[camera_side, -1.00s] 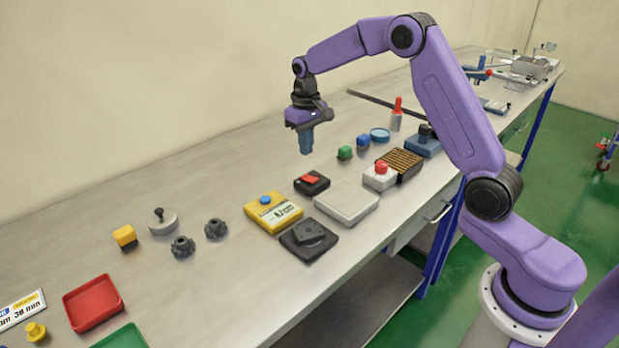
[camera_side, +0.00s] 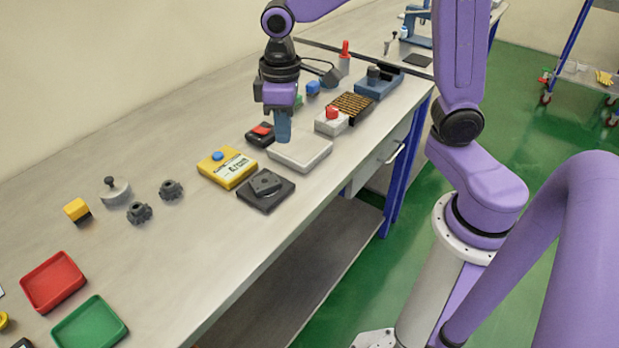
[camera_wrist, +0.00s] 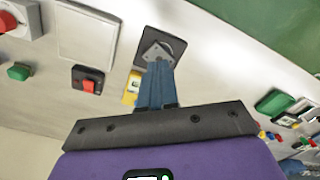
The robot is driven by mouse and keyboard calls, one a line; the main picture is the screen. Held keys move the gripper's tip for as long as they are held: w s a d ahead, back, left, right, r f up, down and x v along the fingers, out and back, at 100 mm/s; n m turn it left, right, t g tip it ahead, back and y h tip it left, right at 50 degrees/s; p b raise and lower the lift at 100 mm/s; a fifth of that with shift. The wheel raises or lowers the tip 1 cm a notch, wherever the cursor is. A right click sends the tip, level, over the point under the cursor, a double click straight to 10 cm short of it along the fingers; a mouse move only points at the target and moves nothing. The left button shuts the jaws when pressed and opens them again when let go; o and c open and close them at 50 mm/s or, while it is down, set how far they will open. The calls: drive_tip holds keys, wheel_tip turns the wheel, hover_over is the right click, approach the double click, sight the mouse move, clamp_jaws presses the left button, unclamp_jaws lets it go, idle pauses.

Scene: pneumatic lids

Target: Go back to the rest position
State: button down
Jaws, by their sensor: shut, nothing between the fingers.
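My gripper (camera_side: 283,130) has its blue fingers pointing down and pressed together, with nothing between them. In the side view its tips overlap the back edge of a light grey flat box (camera_side: 301,155); the height above it is hard to tell. In the wrist view the closed fingers (camera_wrist: 157,85) show at centre, with the dark square block (camera_wrist: 158,50) beyond their tips and the yellow box (camera_wrist: 131,88) partly hidden beside them. The grey box (camera_wrist: 86,35) shows left of the fingers there.
A black box with a red switch (camera_side: 261,135) is beside my gripper. A white box with a red button (camera_side: 331,121) and a blue block (camera_side: 378,83) stand to the right. Red (camera_side: 53,281) and green (camera_side: 90,323) trays lie at the left. Table between the back edge and the objects is clear.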

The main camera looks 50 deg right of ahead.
drive_tip(key=s+d+n, duration=0.2)
drive_tip(key=s+n, duration=0.1)
drive_tip(key=s, duration=0.7)
drive_tip(key=s+d+f+n, duration=0.1)
drive_tip(key=s+d+n, duration=0.1)
drive_tip(key=s, duration=0.8)
drive_tip(key=shift+s+d+f+n, duration=0.2)
drive_tip(key=shift+s+n, duration=0.15)
drive_tip(key=shift+n, duration=0.15)
